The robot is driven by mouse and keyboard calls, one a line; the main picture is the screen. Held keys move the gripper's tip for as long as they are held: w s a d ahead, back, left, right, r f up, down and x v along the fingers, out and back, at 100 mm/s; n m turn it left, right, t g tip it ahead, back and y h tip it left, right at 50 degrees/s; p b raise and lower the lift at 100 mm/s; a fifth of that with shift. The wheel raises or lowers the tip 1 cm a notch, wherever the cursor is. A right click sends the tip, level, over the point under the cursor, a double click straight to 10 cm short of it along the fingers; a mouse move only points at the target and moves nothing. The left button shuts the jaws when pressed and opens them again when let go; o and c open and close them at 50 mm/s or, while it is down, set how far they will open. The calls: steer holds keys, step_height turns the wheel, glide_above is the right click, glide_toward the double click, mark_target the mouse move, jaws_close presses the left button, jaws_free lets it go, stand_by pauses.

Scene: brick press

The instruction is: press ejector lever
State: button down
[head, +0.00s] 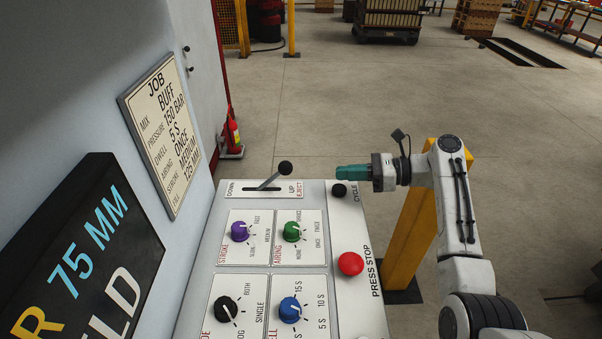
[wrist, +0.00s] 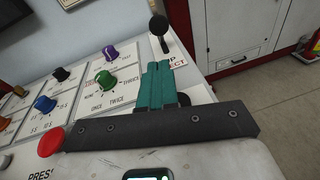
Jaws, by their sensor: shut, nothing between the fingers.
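The ejector lever (head: 279,174) has a black ball knob on a grey rod and rises from a slot in a plate marked DOWN, UP and EJECT at the far end of the control panel (head: 230,196). The rod leans to the right, toward UP. My gripper (head: 340,172) has teal fingers, shut and empty, above the panel's right edge by the black CYCLE button (head: 339,190). It is to the right of the lever and apart from it. In the wrist view the lever (wrist: 159,27) stands beyond the shut fingertips (wrist: 157,66), which hide part of its plate.
Purple, green, black and blue knobs sit on the panel nearer me. A red press-stop button (head: 351,263) is at the panel's right side. A yellow post (head: 412,225) stands behind my arm. The press wall with a job board (head: 163,125) is on the left.

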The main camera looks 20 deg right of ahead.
steer(key=shift+a, duration=0.15)
steer(key=p, duration=0.1)
glide_toward(276, 177)
steer(key=shift+w+a+f, duration=0.1)
steer(key=shift+w+a, duration=0.75)
steer(key=shift+a, duration=0.1)
steer(key=shift+w, duration=0.1)
